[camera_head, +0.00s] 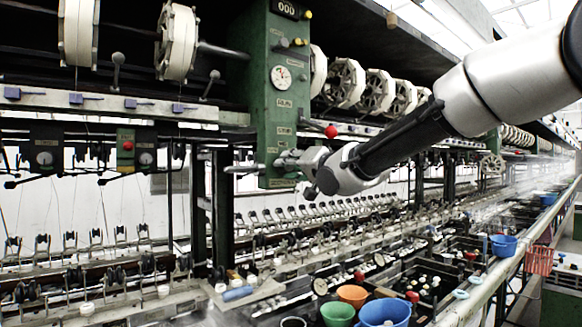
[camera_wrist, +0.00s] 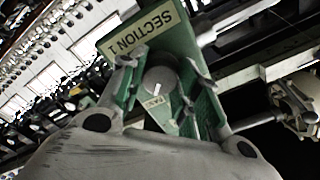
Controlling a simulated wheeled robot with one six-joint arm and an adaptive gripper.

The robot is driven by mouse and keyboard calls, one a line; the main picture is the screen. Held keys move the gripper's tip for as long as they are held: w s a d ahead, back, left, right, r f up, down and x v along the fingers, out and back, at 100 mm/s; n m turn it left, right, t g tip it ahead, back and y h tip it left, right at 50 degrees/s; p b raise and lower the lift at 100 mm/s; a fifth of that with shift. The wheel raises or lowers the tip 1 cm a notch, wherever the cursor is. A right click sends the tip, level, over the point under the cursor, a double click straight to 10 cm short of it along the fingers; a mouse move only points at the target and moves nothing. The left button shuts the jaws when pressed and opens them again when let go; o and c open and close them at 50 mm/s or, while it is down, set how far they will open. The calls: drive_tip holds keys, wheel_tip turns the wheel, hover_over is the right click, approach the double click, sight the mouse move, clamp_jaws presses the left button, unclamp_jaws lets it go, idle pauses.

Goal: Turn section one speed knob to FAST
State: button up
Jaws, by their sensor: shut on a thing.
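The section one speed knob (camera_wrist: 160,79) is a round grey dial with a short white pointer mark, on a green panel in the wrist view. A "SECTION 1" label (camera_wrist: 139,33) shows tilted and nearly upside down beside it. A small pale label by the knob is too blurred to read surely. My gripper (camera_wrist: 165,70) has one finger on each side of the knob and is shut on it. In the head view my gripper (camera_head: 292,161) is at the lower part of the green post (camera_head: 281,105); the knob is hidden there.
A red ball-ended lever (camera_head: 331,131) stands close to my gripper's right. A dial gauge (camera_head: 281,77) sits higher on the post. White reels (camera_head: 177,42) hang above. Below are basins, with green (camera_head: 338,313), orange (camera_head: 353,295) and blue (camera_head: 384,312) bowls.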

drive_tip(key=o, duration=1)
drive_tip(key=shift+w+a, duration=0.1)
drive_tip(key=shift+o, duration=0.2)
drive_tip(key=v, duration=1.2)
